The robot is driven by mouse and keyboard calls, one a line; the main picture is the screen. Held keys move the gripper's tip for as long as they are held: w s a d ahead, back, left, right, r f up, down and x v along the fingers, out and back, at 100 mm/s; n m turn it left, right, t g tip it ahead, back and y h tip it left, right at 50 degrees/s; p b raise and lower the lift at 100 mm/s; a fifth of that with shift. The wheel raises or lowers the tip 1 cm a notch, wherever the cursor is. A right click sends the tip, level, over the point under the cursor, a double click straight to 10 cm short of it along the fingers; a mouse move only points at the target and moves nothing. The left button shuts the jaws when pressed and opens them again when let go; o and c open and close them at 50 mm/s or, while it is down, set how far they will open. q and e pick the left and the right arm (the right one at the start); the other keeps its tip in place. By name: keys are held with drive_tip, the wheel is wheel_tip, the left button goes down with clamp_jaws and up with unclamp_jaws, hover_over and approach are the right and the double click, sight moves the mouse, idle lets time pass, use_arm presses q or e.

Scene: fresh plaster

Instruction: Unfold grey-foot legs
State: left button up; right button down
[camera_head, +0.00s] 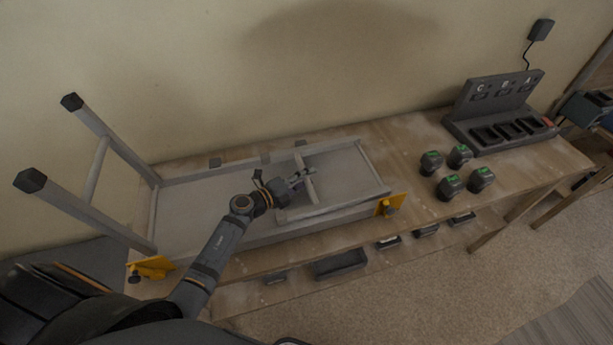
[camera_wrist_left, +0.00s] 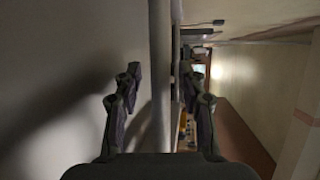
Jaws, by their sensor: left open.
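A grey folding platform (camera_head: 205,195) lies upside down on a wooden bench. Its left leg pair (camera_head: 110,145) stands up, with black feet (camera_head: 72,102). Its right leg pair (camera_head: 345,208) lies folded flat within the frame, joined by a crossbar (camera_head: 309,186). The colour of the folded pair's feet is hard to make out. My left gripper (camera_head: 303,178) is open at this crossbar. In the left wrist view, a pale bar (camera_wrist_left: 160,95) runs between the open fingers of the gripper (camera_wrist_left: 161,72); contact cannot be told. My right gripper is not in view.
Yellow latches sit at the platform's left (camera_head: 150,268) and right (camera_head: 392,205) ends. Several dark batteries with green tops (camera_head: 451,186) and a charger rack (camera_head: 500,115) stand on the bench's right. Dark trays (camera_head: 338,264) lie on the lower shelf. A wall runs behind.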

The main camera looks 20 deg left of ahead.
use_arm(q)
drive_tip(key=shift+d, duration=0.1)
drive_tip(key=shift+c, duration=0.4)
drive_tip(key=shift+w, duration=0.1)
clamp_jaws()
